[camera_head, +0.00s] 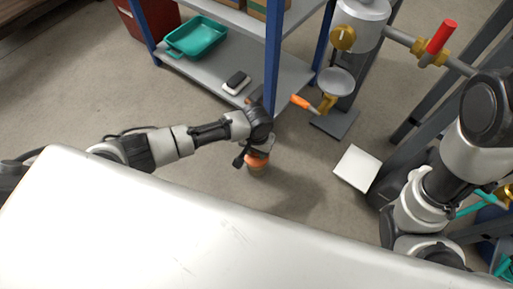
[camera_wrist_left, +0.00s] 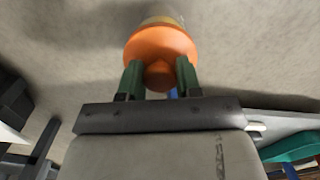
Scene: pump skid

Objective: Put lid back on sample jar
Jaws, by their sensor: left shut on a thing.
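The orange lid (camera_head: 257,159) is in my left gripper (camera_head: 254,152), whose fingers are shut on its knob. In the left wrist view the lid (camera_wrist_left: 160,48) is large and close, with the dark green fingers on either side of the knob. Part of a pale yellowish sample jar (camera_wrist_left: 162,21) shows just beyond the lid. In the head view a small tan part of the jar (camera_head: 258,171) shows under the lid. I cannot tell whether the lid is seated on the jar or what the jar rests on. My right arm is at the right; its gripper cannot be made out.
A blue-posted shelf (camera_head: 273,60) holds a teal tray (camera_head: 197,37) and a small black-and-white item (camera_head: 236,82). A grey pump unit (camera_head: 340,80) with an orange-handled valve (camera_head: 302,102) stands right of it. A white square plate (camera_head: 357,168) lies to the right.

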